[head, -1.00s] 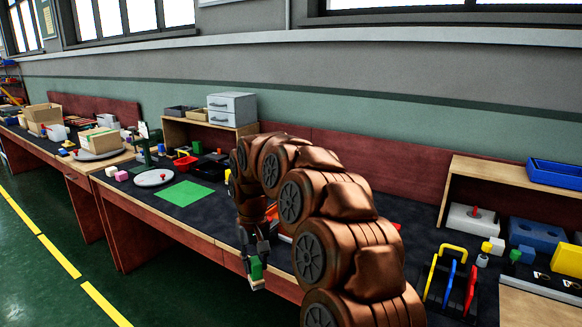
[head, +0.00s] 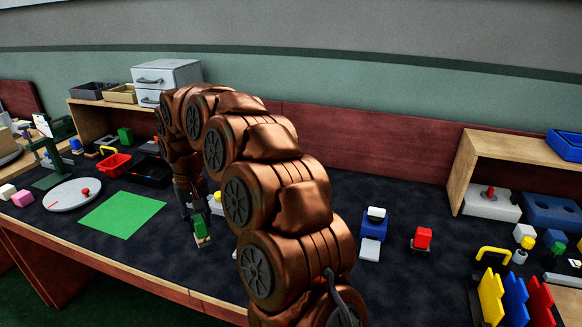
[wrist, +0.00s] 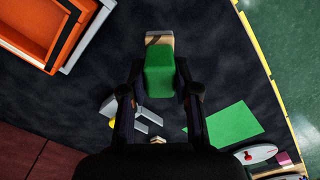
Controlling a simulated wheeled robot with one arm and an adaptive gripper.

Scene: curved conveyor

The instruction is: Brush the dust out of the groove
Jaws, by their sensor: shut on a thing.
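My gripper (head: 197,217) is shut on a green block-shaped brush (head: 199,228) with a pale tan end pointing down. In the head view it hangs above the dark bench top, right of the green mat. In the wrist view the brush (wrist: 159,74) sits between the two fingers (wrist: 160,92), its tan end beyond them. A grey part (wrist: 147,114) with a yellow bit lies on the bench, partly hidden by a finger. I cannot make out a groove or dust on it.
An orange tray (wrist: 40,28) lies on the bench, hidden behind my arm in the head view. A blue-and-white item (head: 373,225), a red-topped block (head: 422,239) and coloured upright plates (head: 515,298) are right.

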